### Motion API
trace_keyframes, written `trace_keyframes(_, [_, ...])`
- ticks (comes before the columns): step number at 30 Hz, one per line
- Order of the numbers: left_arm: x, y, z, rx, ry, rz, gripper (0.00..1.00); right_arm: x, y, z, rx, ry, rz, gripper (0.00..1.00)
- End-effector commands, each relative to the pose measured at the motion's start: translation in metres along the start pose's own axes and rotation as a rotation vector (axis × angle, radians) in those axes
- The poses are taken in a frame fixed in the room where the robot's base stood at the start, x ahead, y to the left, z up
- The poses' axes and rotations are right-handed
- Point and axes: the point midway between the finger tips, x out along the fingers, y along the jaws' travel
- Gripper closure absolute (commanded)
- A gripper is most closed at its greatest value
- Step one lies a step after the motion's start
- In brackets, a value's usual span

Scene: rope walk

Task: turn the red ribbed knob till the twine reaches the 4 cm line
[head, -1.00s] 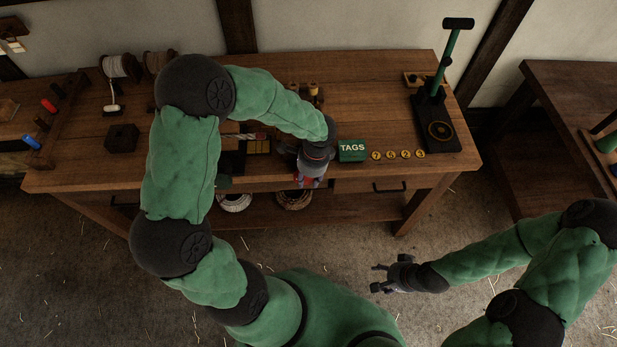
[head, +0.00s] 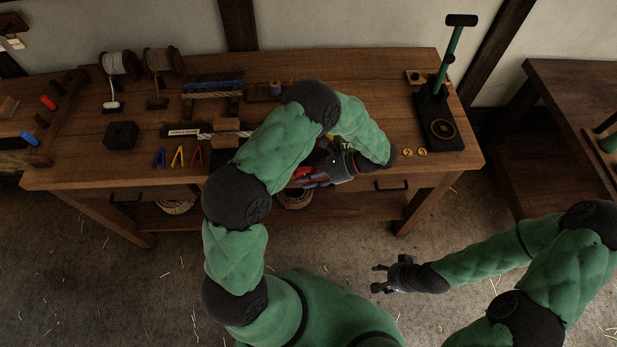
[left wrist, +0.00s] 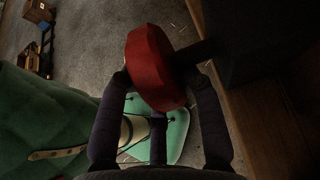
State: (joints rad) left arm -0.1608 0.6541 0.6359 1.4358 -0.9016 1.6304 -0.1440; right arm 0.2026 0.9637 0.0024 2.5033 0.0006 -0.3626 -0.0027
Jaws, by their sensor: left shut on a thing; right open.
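The red ribbed knob (left wrist: 152,70) sits between the fingers of my left gripper (left wrist: 160,88) in the left wrist view, on a dark shaft. In the head view a little of the red knob (head: 301,174) shows beside my left gripper (head: 309,179) at the bench's front edge. A pale twisted strand (head: 222,134) runs from a white-labelled dark plate (head: 183,131) toward my left arm, which hides its right part. I cannot read where the twine ends or the 4 cm line. My right gripper (head: 381,279) is open and empty, out over the floor.
Blue, yellow and red clips (head: 177,156) lie on the bench (head: 370,85). Spools (head: 116,64) stand at the back left. A tall green-handled tool (head: 443,70) stands at the right. My left arm mostly covers the TAGS box (head: 346,145).

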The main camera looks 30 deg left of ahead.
Motion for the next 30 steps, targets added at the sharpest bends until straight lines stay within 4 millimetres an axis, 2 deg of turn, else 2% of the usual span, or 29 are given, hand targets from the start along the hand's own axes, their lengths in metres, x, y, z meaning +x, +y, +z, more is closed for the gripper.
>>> trace_keyframes(6, [0.003, 0.0, -0.003, 0.003, -0.176, 0.0, 0.98, 0.01, 0.004, 0.0, 0.0, 0.0, 0.0, 0.41])
trace_keyframes(15, [0.005, 0.0, -0.002, 0.002, -0.337, 0.0, 0.98, 0.019, 0.007, -0.001, 0.0, 0.0, 0.0, 0.41])
trace_keyframes(30, [0.005, 0.0, 0.0, 0.002, -0.398, 0.001, 0.98, 0.022, 0.008, -0.001, 0.0, 0.0, 0.0, 0.41])
